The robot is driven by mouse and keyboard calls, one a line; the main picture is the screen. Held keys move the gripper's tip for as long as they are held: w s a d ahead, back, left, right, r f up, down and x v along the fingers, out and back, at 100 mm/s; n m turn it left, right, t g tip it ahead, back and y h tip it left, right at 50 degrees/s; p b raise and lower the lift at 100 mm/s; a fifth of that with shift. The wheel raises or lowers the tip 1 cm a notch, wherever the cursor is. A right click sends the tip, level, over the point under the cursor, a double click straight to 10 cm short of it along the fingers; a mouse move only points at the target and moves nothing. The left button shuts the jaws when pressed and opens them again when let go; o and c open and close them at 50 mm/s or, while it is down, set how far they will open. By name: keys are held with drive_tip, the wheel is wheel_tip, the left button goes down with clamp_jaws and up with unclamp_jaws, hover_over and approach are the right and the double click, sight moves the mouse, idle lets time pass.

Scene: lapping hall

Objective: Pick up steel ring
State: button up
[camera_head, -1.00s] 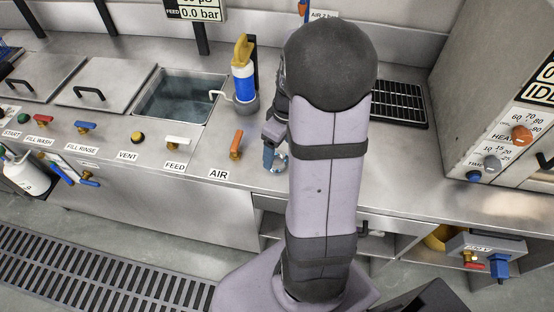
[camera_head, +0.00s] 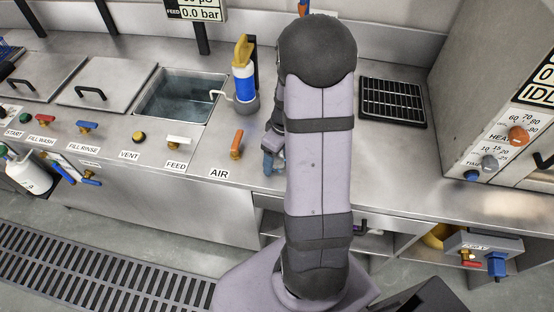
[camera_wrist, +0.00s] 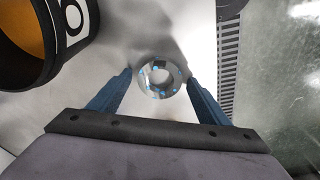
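The steel ring (camera_wrist: 147,84) lies on the steel counter in the wrist view, with several small blue spots on it. My gripper (camera_wrist: 160,78) is open. In the head view my gripper (camera_head: 273,162) is low over the counter's front part, right of the orange AIR handle. The ring cannot be made out in the head view, where my arm and gripper cover that spot.
An orange AIR handle (camera_head: 236,144) stands left of my gripper. A blue-and-yellow bottle (camera_head: 244,82) stands behind it, beside a water-filled sink (camera_head: 180,97). A black grid (camera_head: 393,102) lies right of my arm. A dark cylinder with orange inside (camera_wrist: 36,38) is near the left finger.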

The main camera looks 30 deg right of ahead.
drive_tip(key=c, duration=1.1)
wheel_tip(320, 180, up, 10)
drive_tip(key=w+d+r+m+t+h+b, duration=0.1)
drive_tip(key=w+d+r+m+t+b, duration=0.1)
drive_tip(key=m, duration=0.4)
drive_tip(key=w+d+r+m+t+h+b, duration=0.1)
drive_tip(key=w+d+m+t+b, duration=0.3)
drive_tip(key=d+m+b, duration=0.1)
drive_tip(key=w+d+r+m+t+h+b, duration=0.1)
drive_tip(key=w+d+r+m+t+b, duration=0.1)
drive_tip(key=m, duration=0.5)
drive_tip(key=shift+w+d+r+m+t+h+b, duration=0.2)
drive_tip(key=shift+w+d+b, duration=0.1)
drive_tip(key=shift+d+b, duration=0.45)
drive_tip(key=shift+w+d+r+m+t+h+b, duration=0.2)
drive_tip(key=shift+w+d+b, duration=0.1)
drive_tip(key=shift+d+b, duration=0.4)
